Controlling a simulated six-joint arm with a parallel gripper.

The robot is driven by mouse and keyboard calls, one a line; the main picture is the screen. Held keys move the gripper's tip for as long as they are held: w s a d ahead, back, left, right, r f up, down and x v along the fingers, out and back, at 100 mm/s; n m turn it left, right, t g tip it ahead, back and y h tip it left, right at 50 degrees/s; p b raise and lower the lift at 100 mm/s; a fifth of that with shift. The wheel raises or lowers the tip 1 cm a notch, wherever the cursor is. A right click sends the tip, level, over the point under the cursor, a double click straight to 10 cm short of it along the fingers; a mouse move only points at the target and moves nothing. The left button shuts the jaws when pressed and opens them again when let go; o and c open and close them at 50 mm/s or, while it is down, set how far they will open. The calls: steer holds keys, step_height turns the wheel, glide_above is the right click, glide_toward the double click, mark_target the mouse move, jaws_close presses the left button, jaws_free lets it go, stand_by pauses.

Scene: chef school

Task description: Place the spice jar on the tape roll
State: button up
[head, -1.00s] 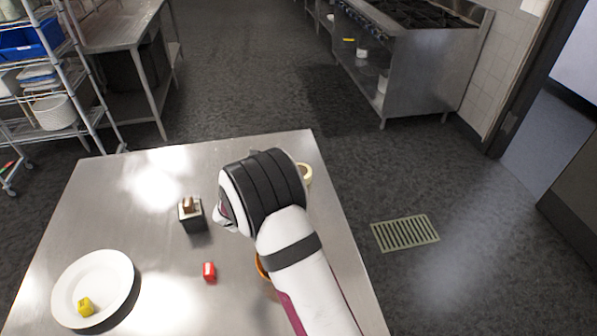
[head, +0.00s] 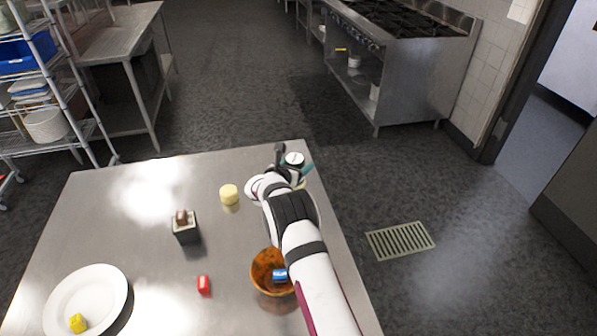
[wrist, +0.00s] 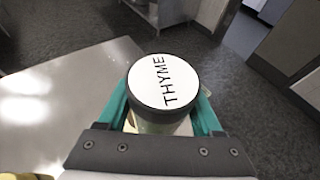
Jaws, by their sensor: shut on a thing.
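The spice jar (wrist: 160,82) has a white lid reading THYME and fills the middle of the wrist view. My gripper (wrist: 160,110) is shut on it, with a teal finger on each side. In the head view the jar's lid (head: 294,158) shows at the table's far right corner, with my gripper (head: 293,166) around the jar. The tape roll (head: 300,184) is a cream ring, mostly hidden by the gripper and jar. The jar appears over or close to it; I cannot tell whether they touch.
A cream cylinder (head: 229,193), a dark box with a brown top (head: 185,230), a red block (head: 204,285) and an orange bowl (head: 262,283) with a blue item stand on the table. A white plate (head: 112,306) holds a yellow block. The table's far left area is clear.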

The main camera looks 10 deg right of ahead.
steer(key=shift+f, duration=1.3)
steer(key=o, duration=1.5)
steer(key=shift+f, duration=0.15)
steer(key=shift+c, duration=0.2)
